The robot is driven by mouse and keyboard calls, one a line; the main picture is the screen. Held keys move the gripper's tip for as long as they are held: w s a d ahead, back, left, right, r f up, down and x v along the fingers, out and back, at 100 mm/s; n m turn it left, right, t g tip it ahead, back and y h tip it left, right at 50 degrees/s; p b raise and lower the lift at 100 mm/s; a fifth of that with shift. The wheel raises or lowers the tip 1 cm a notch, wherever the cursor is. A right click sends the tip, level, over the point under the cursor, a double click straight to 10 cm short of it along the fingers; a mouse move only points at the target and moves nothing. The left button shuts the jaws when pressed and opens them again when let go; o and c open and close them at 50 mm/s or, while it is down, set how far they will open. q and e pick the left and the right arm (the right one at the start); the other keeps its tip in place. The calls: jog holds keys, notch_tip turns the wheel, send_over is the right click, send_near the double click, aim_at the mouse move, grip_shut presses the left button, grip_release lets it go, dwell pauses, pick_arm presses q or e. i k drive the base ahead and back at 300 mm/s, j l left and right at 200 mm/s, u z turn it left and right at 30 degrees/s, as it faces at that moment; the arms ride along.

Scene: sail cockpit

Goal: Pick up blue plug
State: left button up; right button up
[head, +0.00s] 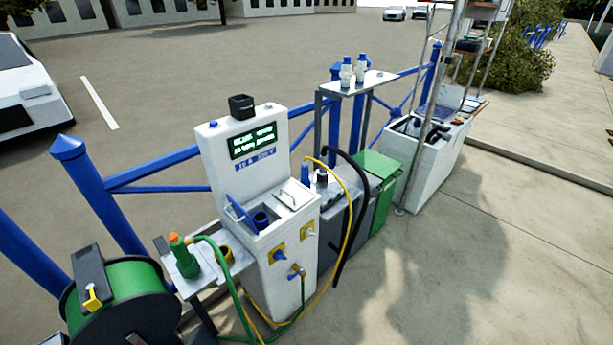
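A blue cylindrical piece (305,174), which looks like the blue plug, stands upright behind the right side of the white pedestal (285,240). A yellow cable (350,235) starts near its top, arcs right and runs down to the ground. Its lower end is hidden by the pedestal. On the pedestal's ledge is a blue round socket (261,219) with a blue lid (239,212) tilted up. Neither of my grippers is in view.
A green-orange nozzle (183,257) stands on a small shelf left of the pedestal, near a green hose reel (125,300). A black hose (358,190) and a green box (380,172) are to the right. Blue railing (155,189) runs behind. The pavement at front right is clear.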

aim_at(305, 180)
jog(key=i+l+u, duration=0.1)
jog(key=i+l, duration=0.15)
jog(key=l, duration=0.15)
jog(key=i+l+u, duration=0.1)
jog(key=l, duration=0.35)
jog(key=i+l+u, duration=0.1)
jog(key=i+l, duration=0.2)
jog(key=l, duration=0.15)
jog(key=i+l+u, duration=0.15)
jog(key=l, duration=0.3)
jog(key=i+l+u, duration=0.1)
jog(key=l, duration=0.35)
jog(key=i+l+u, duration=0.1)
jog(key=i+l, duration=0.15)
jog(key=l, duration=0.25)
jog(key=i+l+u, duration=0.1)
jog(key=l, duration=0.4)
jog(key=i+l+u, duration=0.1)
jog(key=l, duration=0.4)
